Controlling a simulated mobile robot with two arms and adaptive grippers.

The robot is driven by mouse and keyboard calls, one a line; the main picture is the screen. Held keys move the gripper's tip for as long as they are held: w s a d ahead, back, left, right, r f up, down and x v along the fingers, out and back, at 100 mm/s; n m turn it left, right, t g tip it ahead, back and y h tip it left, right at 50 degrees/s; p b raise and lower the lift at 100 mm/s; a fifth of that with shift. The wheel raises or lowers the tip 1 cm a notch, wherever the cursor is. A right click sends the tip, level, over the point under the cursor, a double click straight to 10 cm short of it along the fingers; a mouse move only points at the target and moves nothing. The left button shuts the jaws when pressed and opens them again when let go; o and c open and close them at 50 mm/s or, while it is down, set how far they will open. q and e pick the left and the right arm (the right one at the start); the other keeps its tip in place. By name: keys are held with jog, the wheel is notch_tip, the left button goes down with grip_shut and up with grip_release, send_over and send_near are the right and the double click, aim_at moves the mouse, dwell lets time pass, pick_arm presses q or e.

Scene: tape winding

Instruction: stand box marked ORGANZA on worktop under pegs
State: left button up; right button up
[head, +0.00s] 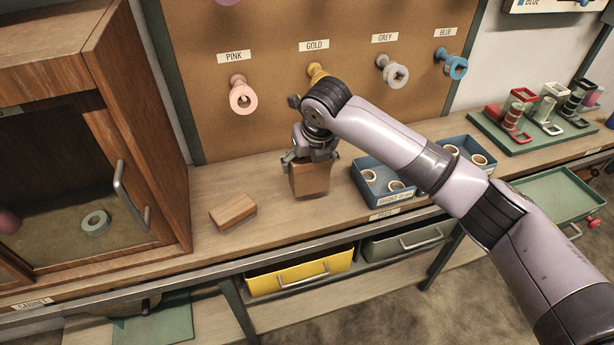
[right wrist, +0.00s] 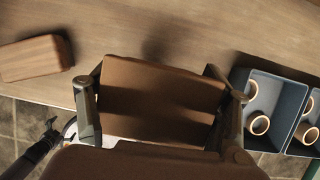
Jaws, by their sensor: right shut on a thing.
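My right gripper (head: 311,158) is shut on a brown box (head: 310,179), held roughly upright at the worktop (head: 270,198) below the gold peg (head: 317,73). I cannot tell whether its bottom touches the wood. The box (right wrist: 160,98) also shows between the two fingers in the right wrist view. No marking can be read on it, so I cannot tell if it is the ORGANZA box. The pink peg (head: 242,97), grey peg (head: 392,72) and blue peg (head: 453,66) are on the board behind.
A wooden block (head: 233,211) lies on the worktop left of the held box. A blue tray (head: 368,196) with rolls stands close on the right. A wooden cabinet (head: 130,100) bounds the left. A yellow drawer (head: 300,274) is below the front edge.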

aim_at(307, 178)
jog(key=shift+f, duration=2.55)
jog(key=shift+f, duration=0.15)
jog(key=o, duration=1.4)
jog(key=shift+c, duration=0.2)
jog(key=v, duration=1.2)
